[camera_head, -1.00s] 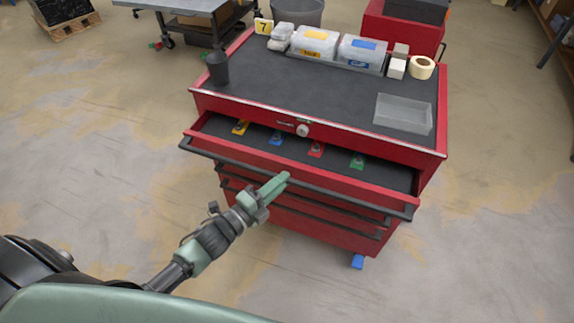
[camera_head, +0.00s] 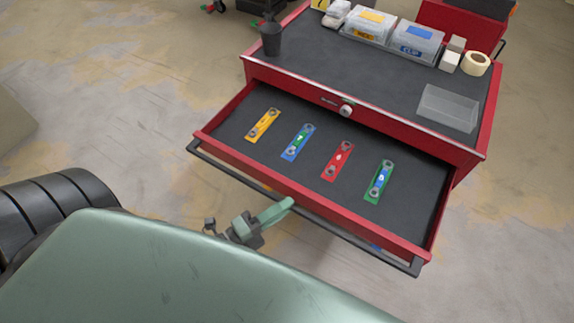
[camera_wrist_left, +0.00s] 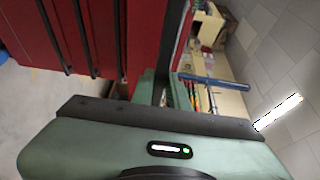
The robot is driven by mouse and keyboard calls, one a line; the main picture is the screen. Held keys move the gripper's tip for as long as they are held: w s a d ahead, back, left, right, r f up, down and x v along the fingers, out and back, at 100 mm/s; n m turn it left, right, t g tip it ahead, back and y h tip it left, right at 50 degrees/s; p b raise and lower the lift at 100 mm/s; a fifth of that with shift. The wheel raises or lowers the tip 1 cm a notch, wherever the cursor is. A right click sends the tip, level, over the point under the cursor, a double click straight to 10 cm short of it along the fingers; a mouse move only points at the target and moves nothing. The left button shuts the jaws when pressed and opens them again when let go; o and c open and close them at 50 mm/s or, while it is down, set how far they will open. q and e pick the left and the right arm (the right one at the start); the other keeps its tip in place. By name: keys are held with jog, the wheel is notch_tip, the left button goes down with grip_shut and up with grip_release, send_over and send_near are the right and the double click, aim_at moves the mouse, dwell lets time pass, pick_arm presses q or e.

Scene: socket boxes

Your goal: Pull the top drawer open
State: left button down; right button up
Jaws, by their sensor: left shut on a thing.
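The red tool chest's top drawer (camera_head: 318,196) stands well open, its dark liner showing. A black bar handle (camera_head: 353,240) runs along its front. My left gripper (camera_head: 288,204) is at the drawer front, shut on the handle near its middle. In the left wrist view my left gripper (camera_wrist_left: 168,90) has its fingers at the dark handle bar, with the red drawer fronts (camera_wrist_left: 110,35) on the left. In the drawer lie a yellow strip (camera_head: 263,125), a blue strip (camera_head: 298,142), a red strip (camera_head: 338,160) and a green strip (camera_head: 379,181), each carrying small pieces. My right gripper is not seen.
On the chest top (camera_head: 340,75) stand a black cup (camera_head: 271,38), clear lidded boxes (camera_head: 409,42), a tape roll (camera_head: 476,64), small pale blocks and a clear tray (camera_head: 447,108).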

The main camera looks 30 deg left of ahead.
pick_arm(q)
jog(key=shift+s+f, duration=0.1)
jog(key=c, duration=1.4)
grip_release()
jog(key=b+v, duration=0.1)
jog(key=v, duration=0.6)
jog(key=shift+s+a+b, duration=0.15)
jog(key=shift+s+b, duration=0.2)
